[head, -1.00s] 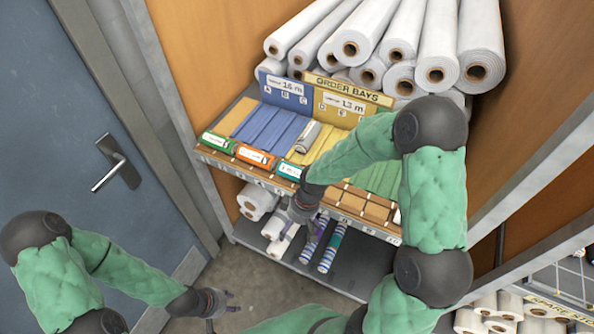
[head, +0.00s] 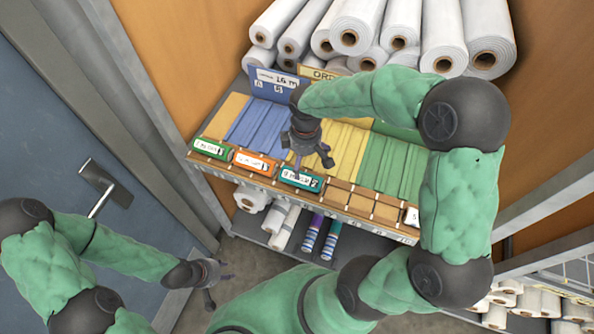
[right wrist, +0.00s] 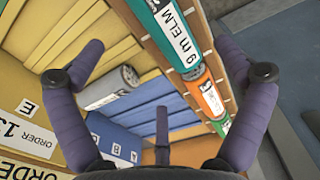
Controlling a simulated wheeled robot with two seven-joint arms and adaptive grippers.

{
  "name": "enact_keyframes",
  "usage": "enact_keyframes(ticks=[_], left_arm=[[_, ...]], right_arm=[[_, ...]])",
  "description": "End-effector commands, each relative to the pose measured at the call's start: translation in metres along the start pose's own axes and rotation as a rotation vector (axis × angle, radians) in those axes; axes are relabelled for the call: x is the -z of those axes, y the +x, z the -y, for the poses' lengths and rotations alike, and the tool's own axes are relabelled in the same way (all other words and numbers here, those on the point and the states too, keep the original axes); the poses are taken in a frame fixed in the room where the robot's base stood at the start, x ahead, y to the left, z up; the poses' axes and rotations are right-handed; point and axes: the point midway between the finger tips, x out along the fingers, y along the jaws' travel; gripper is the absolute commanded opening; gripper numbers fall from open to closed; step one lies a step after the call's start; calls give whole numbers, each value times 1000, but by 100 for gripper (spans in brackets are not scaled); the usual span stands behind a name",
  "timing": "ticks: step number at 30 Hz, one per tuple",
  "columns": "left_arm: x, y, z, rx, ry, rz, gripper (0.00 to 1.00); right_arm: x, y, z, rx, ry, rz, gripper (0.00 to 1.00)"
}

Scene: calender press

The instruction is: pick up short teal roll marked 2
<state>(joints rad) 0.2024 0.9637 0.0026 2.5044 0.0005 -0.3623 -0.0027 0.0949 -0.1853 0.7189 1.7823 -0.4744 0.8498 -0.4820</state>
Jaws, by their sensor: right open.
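A short teal roll (head: 301,179) with a white label lies on the shelf's front ledge, at the right end of a row with an orange and a green roll. In the right wrist view the teal roll (right wrist: 167,40) shows a label reading "9 m ELM"; I cannot make out a 2. My right gripper (head: 313,163) is open and empty above the bays, just behind and over the teal roll. Its spread fingers (right wrist: 172,75) also show in the right wrist view, apart from the roll. My left gripper (head: 215,285) is open and empty, low at the left.
The orange roll (head: 256,164) and green roll (head: 212,149) sit beside the teal one. A grey roll (right wrist: 110,88) lies in the bays behind. Large white rolls (head: 360,25) are stacked at the back. Blue and yellow bay signs stand upright behind the slats.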

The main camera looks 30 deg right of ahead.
Motion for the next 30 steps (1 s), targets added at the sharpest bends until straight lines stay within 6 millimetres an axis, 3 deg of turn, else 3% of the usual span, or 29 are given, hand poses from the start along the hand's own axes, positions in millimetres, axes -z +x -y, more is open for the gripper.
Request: enact_keyframes(ticks=[6,16,24,30], left_arm=[[1,6,2,0,0,-1,40],[1,9,3,0,0,-1,40],[1,16,6,0,0,-1,40],[1,16,6,0,0,-1,40]], right_arm=[[0,34,0,2,1,1,100],[2,53,0,2,1,-1,100],[4,90,0,3,1,0,100],[4,95,0,1,1,-2,100]])
